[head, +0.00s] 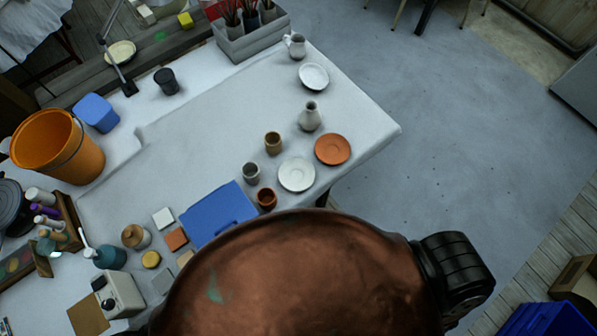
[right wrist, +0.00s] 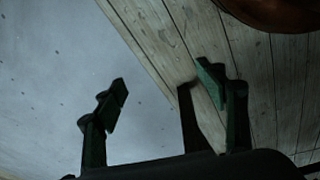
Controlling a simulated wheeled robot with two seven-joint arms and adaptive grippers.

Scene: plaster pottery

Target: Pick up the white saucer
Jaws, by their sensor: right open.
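A white saucer (head: 297,174) lies flat near the front right edge of the white table (head: 360,115) in the head view. A second round white dish (head: 313,76) lies farther back, near the table's far right end. My right gripper (right wrist: 163,85) is open and empty in the right wrist view, with its two fingers well apart over floor. The saucer does not show in that view, and the right gripper does not show in the head view. My left gripper is in neither view.
An orange saucer (head: 332,149) lies right beside the white one. A white vase (head: 310,117), brown cup (head: 273,143), grey cup (head: 251,173) and terracotta cup (head: 267,199) stand close by. A blue slab (head: 217,213) lies to the left. The table's middle is clear.

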